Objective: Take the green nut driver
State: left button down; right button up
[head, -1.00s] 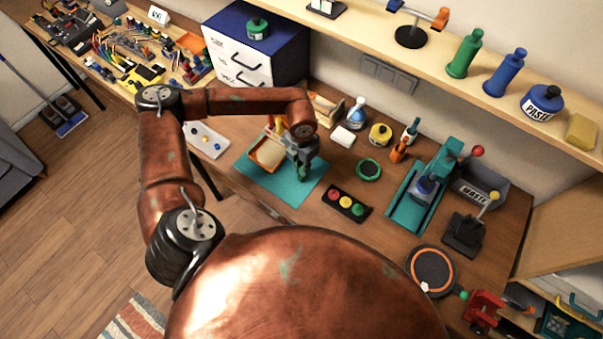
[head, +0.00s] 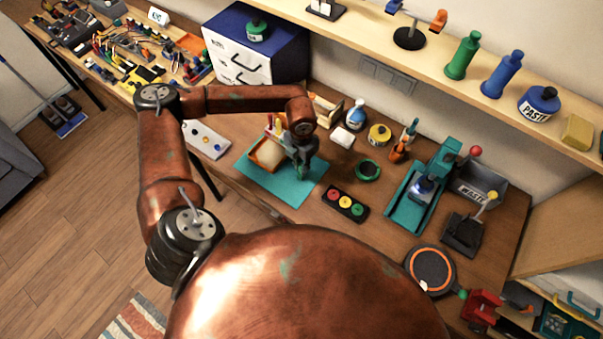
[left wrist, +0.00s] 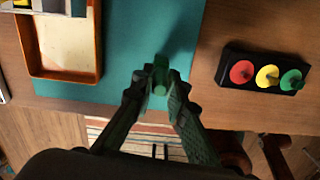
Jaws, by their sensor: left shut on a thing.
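The green nut driver (left wrist: 160,76) shows as a small green piece between the fingertips of my left gripper (left wrist: 158,88) in the left wrist view. The fingers are closed on it, over the teal mat (left wrist: 130,60). In the head view my left gripper (head: 301,158) points down above the right part of the mat, beside the orange tray. A bit of green shows under its fingertips. Most of the driver is hidden by the fingers, and I cannot tell its height above the mat. My right gripper is not in view.
An orange-rimmed tray (left wrist: 99,40) lies on the mat, left of my left gripper. A black block with red, yellow and green discs (head: 345,204) lies to the right. A teal press (head: 424,190) and waste bin (head: 483,186) stand further right. A shelf runs along the back.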

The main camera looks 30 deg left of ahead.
pick_arm(q)
jog(key=shift+r+p, duration=1.7)
jog(key=shift+r, duration=2.05)
